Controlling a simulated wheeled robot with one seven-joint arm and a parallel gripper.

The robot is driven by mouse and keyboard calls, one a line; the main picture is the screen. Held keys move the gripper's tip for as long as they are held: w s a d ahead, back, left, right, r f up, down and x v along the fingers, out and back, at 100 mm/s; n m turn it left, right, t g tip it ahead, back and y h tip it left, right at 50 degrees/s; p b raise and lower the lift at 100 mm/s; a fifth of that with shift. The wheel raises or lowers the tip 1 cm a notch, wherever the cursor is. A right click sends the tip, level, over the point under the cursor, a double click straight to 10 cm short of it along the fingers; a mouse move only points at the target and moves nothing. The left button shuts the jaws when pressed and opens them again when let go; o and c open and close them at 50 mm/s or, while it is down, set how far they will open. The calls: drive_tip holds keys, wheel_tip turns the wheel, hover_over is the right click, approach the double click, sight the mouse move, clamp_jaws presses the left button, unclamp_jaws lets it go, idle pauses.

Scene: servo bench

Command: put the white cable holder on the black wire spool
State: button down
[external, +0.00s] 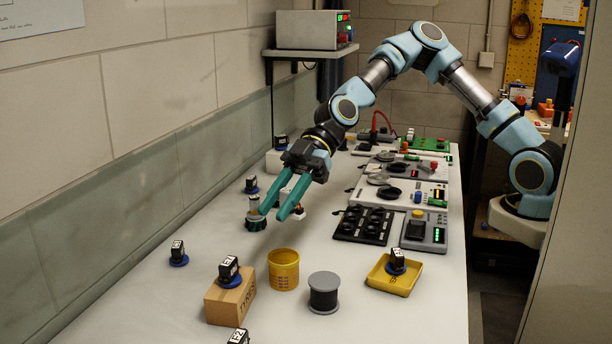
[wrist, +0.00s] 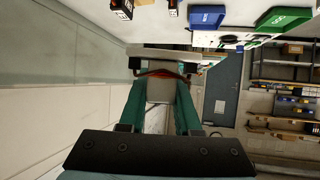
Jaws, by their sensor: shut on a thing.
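My gripper (external: 275,211) has two teal fingers and is held out over the left part of the bench, pointing toward the near side. It is shut on the white cable holder (wrist: 161,91), which shows as a pale block between the fingers in the wrist view. In the external view the fingers mostly hide the holder. The black wire spool (external: 323,292) stands upright on the bench, dark with grey end discs, to the right of and nearer than the gripper. The spool's top is bare, and the gripper is apart from it.
A yellow perforated cup (external: 283,270) stands left of the spool, beside a cardboard box (external: 231,297). A yellow tray (external: 379,278) holding a black block is to its right. Control panels (external: 365,225) line the right side.

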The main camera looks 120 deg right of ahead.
drive_tip(key=s+a+r+n+g+y, duration=0.25)
drive_tip(key=s+a+r, duration=0.25)
drive_tip(key=a+r, duration=0.3)
drive_tip(key=p, duration=0.2)
hover_over(320, 288)
drive_tip(key=shift+n+t, duration=0.25)
wheel_tip(320, 288, down, 15)
drive_tip(key=shift+a+f, duration=0.1)
drive_tip(key=shift+f, duration=2.3)
drive_tip(key=c, duration=0.6)
unclamp_jaws()
drive_tip(key=b+v, duration=0.2)
drive_tip(key=v, duration=1)
